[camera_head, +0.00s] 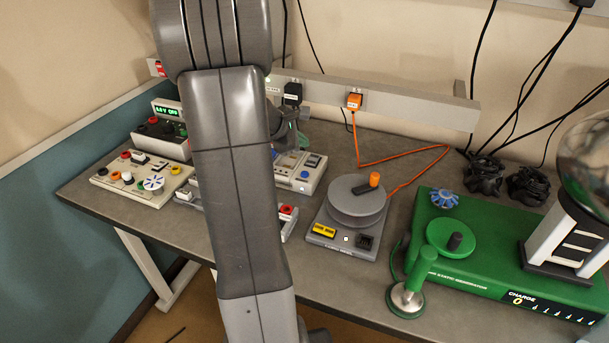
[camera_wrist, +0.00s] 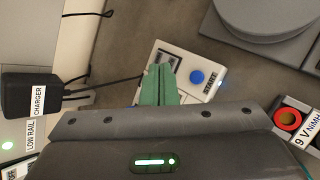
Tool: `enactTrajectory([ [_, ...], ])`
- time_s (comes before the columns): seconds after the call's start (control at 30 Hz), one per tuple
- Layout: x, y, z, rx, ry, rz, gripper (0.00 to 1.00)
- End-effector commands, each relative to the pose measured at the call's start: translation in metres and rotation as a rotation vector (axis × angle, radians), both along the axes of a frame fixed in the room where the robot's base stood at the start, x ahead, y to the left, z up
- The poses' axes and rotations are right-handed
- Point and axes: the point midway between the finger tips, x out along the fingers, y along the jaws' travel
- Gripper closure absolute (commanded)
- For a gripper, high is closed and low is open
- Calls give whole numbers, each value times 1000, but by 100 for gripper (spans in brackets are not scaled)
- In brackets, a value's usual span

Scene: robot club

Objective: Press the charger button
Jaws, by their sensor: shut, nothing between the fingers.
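The charger is a pale box on the bench, seen in the wrist view (camera_wrist: 214,92) and, partly behind my arm, in the head view (camera_head: 305,184). Its round blue button (camera_wrist: 197,76) is in plain sight beside a label that seems to read START; it also shows in the head view (camera_head: 304,174). My gripper (camera_wrist: 161,70) has green fingers, shut and empty. In the wrist view the fingertips overlap the charger's face, left of the button. I see no contact with the button. My gripper shows only partly in the head view (camera_head: 297,138).
A black plug labelled CHARGER (camera_wrist: 22,84) sits on the wall rail, with cables. A grey turntable (camera_head: 356,200) stands right of the charger, and a green static generator (camera_head: 470,265) further right. A control panel (camera_head: 130,185) and a red-topped 9 V NiMH holder (camera_wrist: 292,128) are nearby.

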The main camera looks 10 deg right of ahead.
Motion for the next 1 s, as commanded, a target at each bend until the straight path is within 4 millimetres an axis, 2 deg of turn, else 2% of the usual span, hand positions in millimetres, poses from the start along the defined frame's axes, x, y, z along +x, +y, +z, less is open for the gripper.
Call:
enactTrajectory([
  [0.3,-1,0,-48,0,4,0,100],
  [0.5,0,0,-71,0,1,-1,100],
  [0.67,0,0,-78,-1,1,-1,100],
  [1.0,0,0,-77,-1,1,-1,100],
])
